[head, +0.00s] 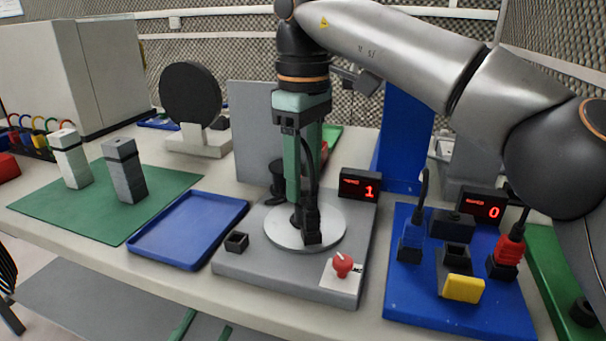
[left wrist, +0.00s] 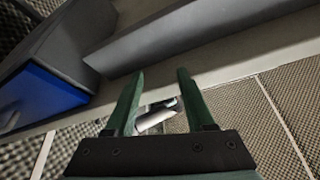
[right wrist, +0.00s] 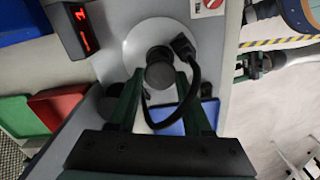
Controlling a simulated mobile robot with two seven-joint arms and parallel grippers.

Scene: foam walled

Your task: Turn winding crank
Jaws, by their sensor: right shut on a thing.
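The winding crank (head: 312,225) is black and sits on a round pale disc (head: 335,232) on the grey station plate (head: 240,262). In the right wrist view, its round black knob (right wrist: 160,74) is between the green fingers. My right gripper (head: 299,200) reaches down from above and is shut on the crank knob. A black cable loops beside it. A display (head: 360,187) behind the disc reads 1. My left gripper (left wrist: 156,75) is open and empty; its green fingertips show at the lower edge of the head view (head: 204,328).
A red knob (head: 342,264) and a small black cup (head: 237,242) are on the plate. A blue tray (head: 165,253) and green mat (head: 60,210) with two blocks lie left. A blue board (head: 400,310) with plugs and a display reading 0 (head: 484,206) stands right.

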